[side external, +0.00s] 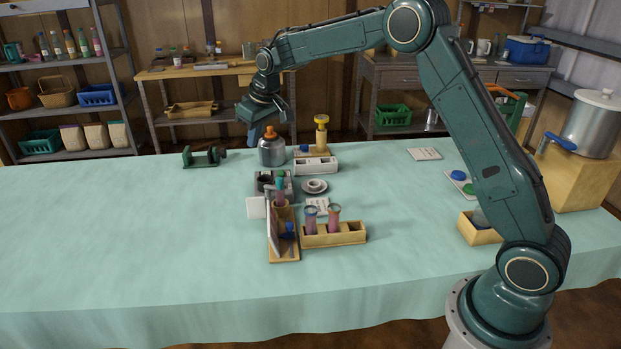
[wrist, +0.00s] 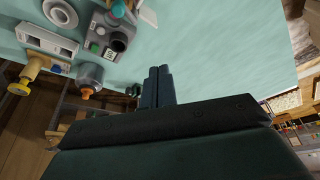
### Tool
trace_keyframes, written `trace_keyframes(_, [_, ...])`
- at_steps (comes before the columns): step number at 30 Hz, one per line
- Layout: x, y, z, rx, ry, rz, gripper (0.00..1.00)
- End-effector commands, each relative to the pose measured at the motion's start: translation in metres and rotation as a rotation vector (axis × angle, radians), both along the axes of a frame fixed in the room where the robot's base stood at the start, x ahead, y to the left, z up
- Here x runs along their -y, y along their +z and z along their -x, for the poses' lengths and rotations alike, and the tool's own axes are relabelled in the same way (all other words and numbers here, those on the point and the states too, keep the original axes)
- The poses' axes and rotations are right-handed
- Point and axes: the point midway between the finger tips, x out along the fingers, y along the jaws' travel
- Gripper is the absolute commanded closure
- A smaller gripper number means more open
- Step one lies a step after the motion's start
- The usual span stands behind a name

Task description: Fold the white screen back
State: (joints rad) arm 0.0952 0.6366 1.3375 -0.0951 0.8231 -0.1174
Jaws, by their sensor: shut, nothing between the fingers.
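My gripper (side external: 252,138) is shut and empty, in the air near the table's far edge, left of the metal jar with an orange cap (side external: 271,152). It is well away from the panel. In the wrist view my shut fingers (wrist: 160,73) point over bare cloth; I cannot make out the panel there for sure.
A grey device (side external: 268,186), a white dish (side external: 315,186), a slotted white block (side external: 316,165) and a yellow-topped post (side external: 321,135) crowd mid-table. A wooden rack (side external: 345,235) holds tubes. A green clamp-like tool (side external: 203,157) lies at the back left. The left tabletop is clear.

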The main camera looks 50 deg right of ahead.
Motion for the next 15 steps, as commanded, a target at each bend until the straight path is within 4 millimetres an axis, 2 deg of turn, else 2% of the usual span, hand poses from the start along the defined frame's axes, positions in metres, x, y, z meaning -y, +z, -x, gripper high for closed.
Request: trace_keyframes(15, [-0.009,0.05,0.047,0.02,-0.012,0.003,1.0])
